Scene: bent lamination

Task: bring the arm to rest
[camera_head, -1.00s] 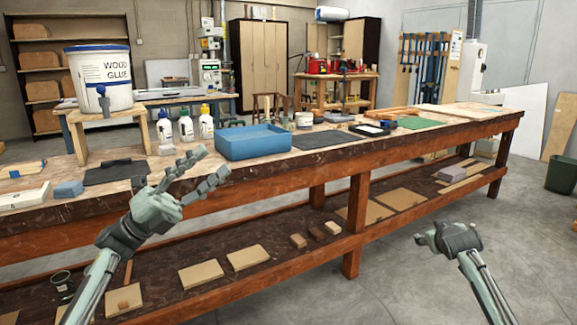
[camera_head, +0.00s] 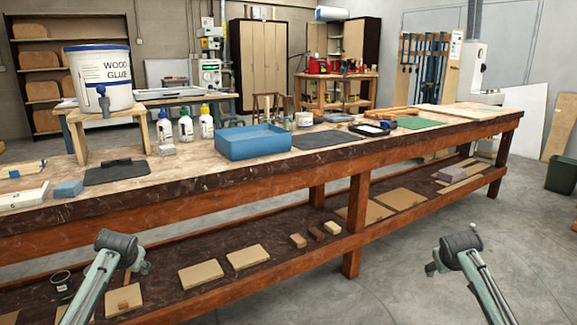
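My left arm (camera_head: 112,255) comes in at the lower left, in front of the workbench's lower shelf. Its gripper is folded behind the arm's end and its fingers do not show. My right arm (camera_head: 462,250) comes in at the lower right over the open floor. Its fingers do not show either; only the rounded end of the arm is seen. Neither arm is seen touching the workbench (camera_head: 330,165), and no held object is visible at either arm.
The bench carries a blue tray (camera_head: 253,148), a wood glue bucket (camera_head: 104,80) on a wooden stand, several glue bottles (camera_head: 186,127) and dark mats. Boards and blocks lie on the lower shelf (camera_head: 225,285).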

